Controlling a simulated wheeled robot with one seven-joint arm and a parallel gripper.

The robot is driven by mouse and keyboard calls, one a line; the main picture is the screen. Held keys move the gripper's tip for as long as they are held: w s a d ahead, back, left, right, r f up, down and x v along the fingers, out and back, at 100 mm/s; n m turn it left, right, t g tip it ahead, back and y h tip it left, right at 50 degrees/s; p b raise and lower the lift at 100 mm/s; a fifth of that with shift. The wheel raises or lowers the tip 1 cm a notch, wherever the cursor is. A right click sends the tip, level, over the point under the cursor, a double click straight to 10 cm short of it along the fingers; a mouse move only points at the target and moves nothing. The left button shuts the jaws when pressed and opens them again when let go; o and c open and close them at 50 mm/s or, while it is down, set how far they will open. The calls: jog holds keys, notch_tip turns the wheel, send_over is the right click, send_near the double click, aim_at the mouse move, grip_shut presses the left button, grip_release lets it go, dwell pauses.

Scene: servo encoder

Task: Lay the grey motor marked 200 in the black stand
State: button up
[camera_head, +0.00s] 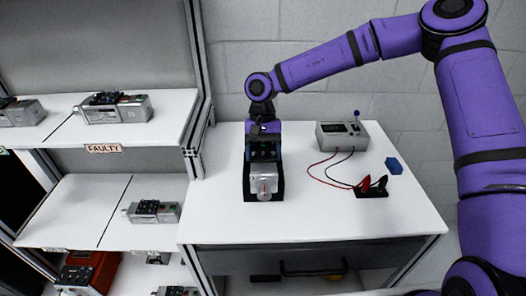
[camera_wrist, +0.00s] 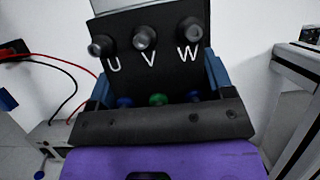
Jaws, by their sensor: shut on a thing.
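A grey motor (camera_head: 262,184) is over the black stand (camera_head: 248,194) on the white table, its shaft end facing the front. The stand's dark edges show on both sides of the motor. Whether the motor rests fully in it I cannot tell. My gripper (camera_head: 263,153) reaches down from above and is shut on the motor. In the wrist view the motor's black terminal block (camera_wrist: 150,48), marked U, V and W, sits between the blue fingers of my gripper (camera_wrist: 158,82). The 200 mark is not readable, and the stand is hidden in that view.
A grey meter box (camera_head: 341,136) with red and black leads stands at the back of the table. The leads end at a black block (camera_head: 371,188); a blue block (camera_head: 394,166) lies near it. Shelves with other motors (camera_head: 152,211) stand left. The table's front is clear.

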jog(key=shift+f, duration=0.55)
jog(key=o, duration=1.3)
jog(key=shift+f, duration=0.1)
jog(key=v, duration=1.1)
